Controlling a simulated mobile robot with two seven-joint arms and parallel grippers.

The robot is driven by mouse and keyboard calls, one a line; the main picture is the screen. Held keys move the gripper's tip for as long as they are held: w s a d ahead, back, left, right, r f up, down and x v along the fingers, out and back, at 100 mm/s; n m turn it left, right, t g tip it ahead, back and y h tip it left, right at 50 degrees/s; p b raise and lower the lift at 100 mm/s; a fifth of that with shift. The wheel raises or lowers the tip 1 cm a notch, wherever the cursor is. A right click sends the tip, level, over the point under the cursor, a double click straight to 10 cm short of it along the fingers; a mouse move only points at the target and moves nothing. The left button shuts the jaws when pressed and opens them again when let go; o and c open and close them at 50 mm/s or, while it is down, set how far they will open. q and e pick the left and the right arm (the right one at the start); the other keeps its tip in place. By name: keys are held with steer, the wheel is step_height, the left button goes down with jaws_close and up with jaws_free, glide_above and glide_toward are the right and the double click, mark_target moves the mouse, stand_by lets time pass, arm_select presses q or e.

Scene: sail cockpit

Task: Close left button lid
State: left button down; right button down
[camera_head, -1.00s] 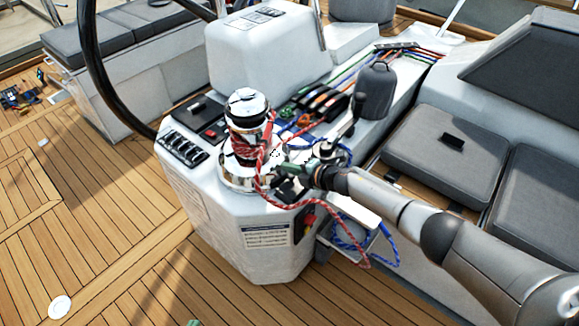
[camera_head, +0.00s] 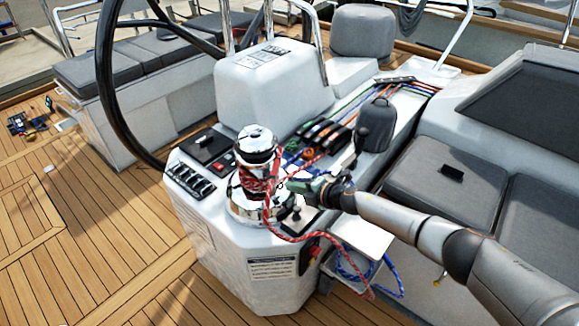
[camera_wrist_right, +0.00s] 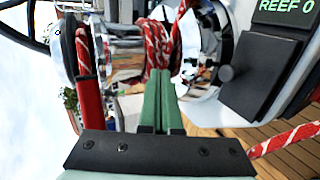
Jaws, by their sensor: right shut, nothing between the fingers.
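My right gripper (camera_head: 296,184) has green fingers, shut and empty, just right of the chrome winch (camera_head: 258,147). In the right wrist view its closed fingers (camera_wrist_right: 160,85) point at the winch's red-and-white rope (camera_wrist_right: 158,45); I cannot tell if they touch it. A small dark button panel (camera_head: 298,219) lies below the gripper, right of the winch base. The right wrist view shows a black square lid (camera_wrist_right: 258,88) beside a "REEF 0" display (camera_wrist_right: 287,13); its exact angle is unclear. Another dark panel with a red button (camera_head: 228,160) is left of the winch.
The red-and-white rope (camera_head: 330,262) hangs down over the console's (camera_head: 225,255) right side. A steering wheel (camera_head: 104,80) stands at left. Rope clutches (camera_head: 322,135) and a grey padded item (camera_head: 376,125) stand behind the gripper. Seat cushions (camera_head: 450,185) lie to the right.

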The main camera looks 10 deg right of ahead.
step_height(320, 180, up, 8)
steer(key=shift+a+f, duration=0.15)
steer(key=shift+f, duration=0.1)
stand_by(0.4)
